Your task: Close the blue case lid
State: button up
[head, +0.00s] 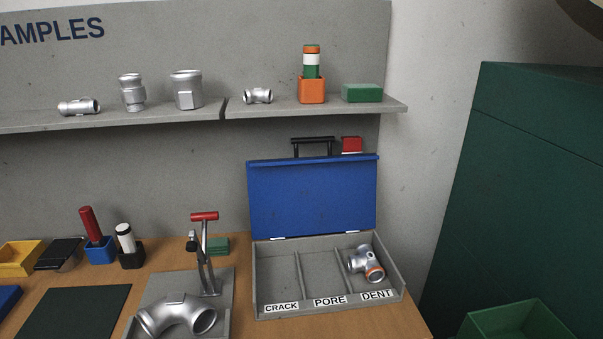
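The blue case lid (312,198) stands open and upright at the back of the grey case (277,312). A black handle (313,141) shows above the lid's top edge. The case has three compartments labelled CRACK, PORE and DENT. A silver pipe fitting with an orange ring (366,264) lies in the DENT compartment at the right. The CRACK and PORE compartments look empty. My gripper is not in this view.
Left of the case stands a toggle clamp with a red handle (204,216), near a silver elbow (177,315). A shelf (240,109) with fittings hangs above. A red block (352,144) shows behind the lid. A green bin (515,320) and green cabinet (535,180) are at right.

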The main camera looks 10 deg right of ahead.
aim_at(296, 196)
jog(key=j+z, duration=0.15)
jog(key=j, duration=0.25)
jog(key=i+j+z, duration=0.15)
jog(key=j, duration=0.25)
jog(key=i+j, duration=0.15)
jog(key=i, duration=0.3)
